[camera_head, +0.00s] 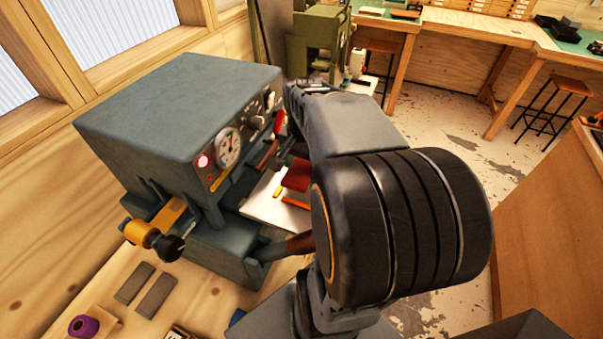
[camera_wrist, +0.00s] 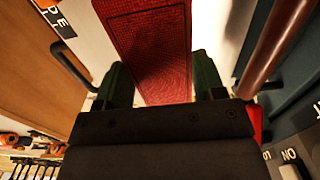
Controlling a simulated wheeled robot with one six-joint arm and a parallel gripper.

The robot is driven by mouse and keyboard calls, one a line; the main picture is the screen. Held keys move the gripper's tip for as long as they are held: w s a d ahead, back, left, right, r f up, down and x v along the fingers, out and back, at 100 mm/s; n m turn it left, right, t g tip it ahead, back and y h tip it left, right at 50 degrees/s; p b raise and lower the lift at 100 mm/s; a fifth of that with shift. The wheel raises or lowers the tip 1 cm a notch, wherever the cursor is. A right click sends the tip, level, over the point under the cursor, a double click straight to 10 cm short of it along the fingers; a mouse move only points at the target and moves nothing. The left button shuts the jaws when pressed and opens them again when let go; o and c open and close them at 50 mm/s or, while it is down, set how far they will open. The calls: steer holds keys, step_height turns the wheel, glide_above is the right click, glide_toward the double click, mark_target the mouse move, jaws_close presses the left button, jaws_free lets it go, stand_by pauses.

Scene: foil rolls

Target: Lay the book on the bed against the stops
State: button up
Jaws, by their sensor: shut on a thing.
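The red book (camera_wrist: 150,45), with a dark line border on its cover, runs up from between the two green fingers of my gripper (camera_wrist: 163,82) in the wrist view. My gripper is shut on it. In the head view the book (camera_head: 297,174) shows over the white bed (camera_head: 262,208) of the grey press, partly hidden by my arm. A small yellow piece (camera_head: 278,192) and an orange strip (camera_head: 296,202) lie beside the book on the bed; I take these as the stops. I cannot tell whether the book touches the bed or the stops.
The grey press (camera_head: 180,105) stands behind and left of the bed, with a dial (camera_head: 228,148) and knobs on its front. Its brown lever (camera_wrist: 277,40) runs close by the gripper on the right. Two grey bars (camera_head: 146,288) and a purple roll (camera_head: 84,326) lie on the wooden bench.

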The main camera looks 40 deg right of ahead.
mark_target(304, 162)
steer(key=f+b, duration=0.3)
steer(key=f, duration=0.1)
steer(key=shift+w+d, duration=0.35)
steer(key=shift+w, duration=0.05)
steer(key=shift+s+f, duration=0.1)
steer(key=shift+f, duration=0.2)
steer(key=o, duration=1)
steer(key=shift+c, duration=0.2)
step_height(304, 162, up, 12)
steer(key=shift+r, duration=0.25)
